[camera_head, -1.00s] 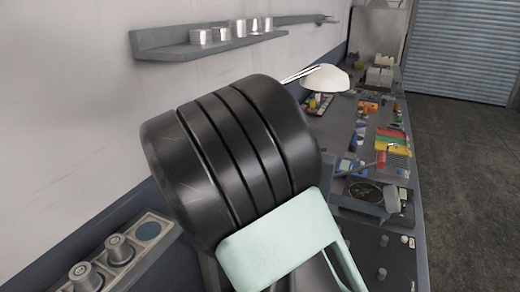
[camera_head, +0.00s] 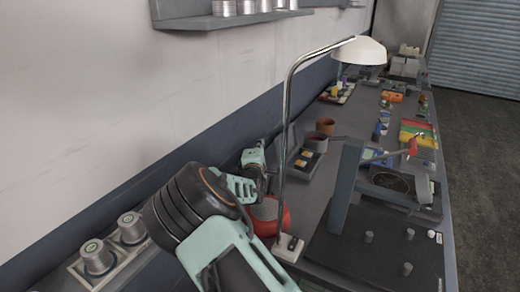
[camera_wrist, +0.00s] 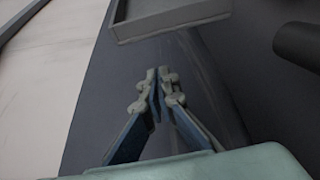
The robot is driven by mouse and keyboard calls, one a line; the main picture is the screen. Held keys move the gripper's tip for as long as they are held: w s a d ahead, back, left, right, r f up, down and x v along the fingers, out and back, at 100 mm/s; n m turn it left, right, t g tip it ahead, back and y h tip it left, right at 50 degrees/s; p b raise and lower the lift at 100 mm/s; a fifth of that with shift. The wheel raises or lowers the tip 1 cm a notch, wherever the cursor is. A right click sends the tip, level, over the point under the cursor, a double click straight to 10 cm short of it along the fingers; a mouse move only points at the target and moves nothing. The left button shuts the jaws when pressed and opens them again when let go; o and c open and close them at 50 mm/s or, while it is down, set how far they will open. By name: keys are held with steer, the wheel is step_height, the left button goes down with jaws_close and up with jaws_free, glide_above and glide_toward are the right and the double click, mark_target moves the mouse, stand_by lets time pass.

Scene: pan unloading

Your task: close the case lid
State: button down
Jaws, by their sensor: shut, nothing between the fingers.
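A small dark open case (camera_head: 312,168) with yellow and orange pieces in it sits on the bench, near the wall, in the head view. A dark upright panel (camera_head: 292,138) at its left side looks like its raised lid. My gripper (camera_wrist: 157,76) is shut and empty in the wrist view, above a dark surface. A grey box-like edge (camera_wrist: 165,22) lies ahead of its fingertips; I cannot tell whether it is the case. In the head view my arm reaches to the left of the case, apart from it, and the fingertips are not clear.
A lamp (camera_head: 285,130) with a white shade stands in front of the case. A red round pot (camera_head: 268,215) is beside its base. A grey upright post (camera_head: 345,185) stands to the right. A brown pot (camera_head: 325,126) is behind. A wall shelf (camera_head: 225,22) hangs above.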

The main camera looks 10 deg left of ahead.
mark_target(277, 135)
steer(key=w, duration=0.5)
steer(key=shift+a+f, duration=0.1)
steer(key=shift+f, duration=0.1)
steer(key=d, duration=0.2)
steer(key=s+d+p, duration=0.1)
steer(key=shift+r, duration=0.4)
steer(key=shift+s+d, duration=0.15)
steer(key=shift+d, duration=0.25)
steer(key=shift+f, duration=0.1)
steer(key=shift+s+d+m+b, duration=0.1)
steer(key=shift+d+m+b, duration=0.4)
steer(key=shift+b, duration=0.75)
steer(key=shift+s+d+r+m+t+b, duration=0.1)
steer(key=shift+d+r+m+t+b, duration=0.1)
steer(key=shift+r+m+t+b, duration=0.3)
steer(key=shift+s+d+r+m+b, duration=0.15)
steer(key=shift+m+b, duration=0.15)
steer(key=shift+b, duration=0.4)
steer(key=shift+d+r, duration=0.1)
steer(key=shift+r, duration=0.1)
steer(key=shift+p, duration=0.3)
